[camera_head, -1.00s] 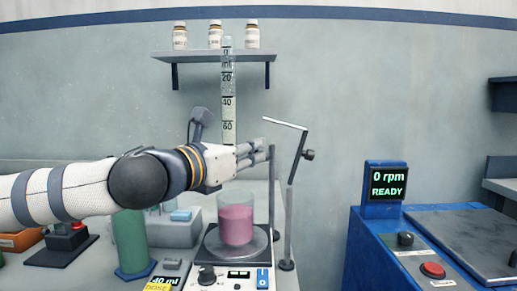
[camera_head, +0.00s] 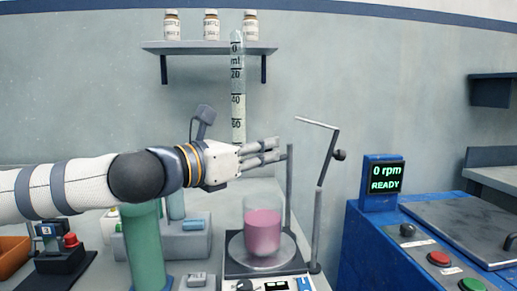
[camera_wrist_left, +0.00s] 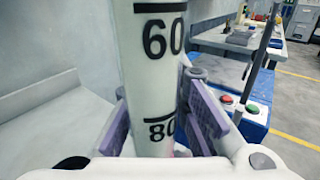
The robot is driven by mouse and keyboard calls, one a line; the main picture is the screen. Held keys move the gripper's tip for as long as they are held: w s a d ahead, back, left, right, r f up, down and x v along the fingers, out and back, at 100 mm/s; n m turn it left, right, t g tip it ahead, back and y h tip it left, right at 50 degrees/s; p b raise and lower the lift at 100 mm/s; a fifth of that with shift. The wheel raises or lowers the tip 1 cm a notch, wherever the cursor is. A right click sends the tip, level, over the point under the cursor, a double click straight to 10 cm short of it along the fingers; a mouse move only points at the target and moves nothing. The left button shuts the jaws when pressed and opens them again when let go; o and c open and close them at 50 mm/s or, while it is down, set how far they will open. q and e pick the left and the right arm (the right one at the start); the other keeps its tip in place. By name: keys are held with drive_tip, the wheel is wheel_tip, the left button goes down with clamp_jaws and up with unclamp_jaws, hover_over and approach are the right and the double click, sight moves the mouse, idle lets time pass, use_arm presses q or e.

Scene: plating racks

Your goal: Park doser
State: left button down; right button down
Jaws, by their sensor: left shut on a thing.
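The doser is a tall clear graduated tube (camera_head: 237,85) with black marks, standing upright. My left gripper (camera_head: 265,152) reaches in from the left and is shut around its lower part. In the left wrist view the tube (camera_wrist_left: 152,60) stands between the purple finger pads, with the 60 and 80 marks showing. The tube's lower end is hidden behind the gripper. A glass beaker (camera_head: 263,228) of pink liquid stands below and slightly right of the tube, on a stirrer plate (camera_head: 236,255). My right gripper is not in view.
Thin metal stand rods (camera_head: 318,225) rise right of the beaker, with an angled arm (camera_head: 330,160) above. A green cylinder (camera_head: 143,245) stands at front left. A blue machine (camera_head: 380,235) reads "0 rpm READY". A shelf (camera_head: 208,47) with several bottles is on the wall.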

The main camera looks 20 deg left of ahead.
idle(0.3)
use_arm(q)
drive_tip(key=c, duration=1.5)
unclamp_jaws()
drive_tip(key=shift+c, duration=0.2)
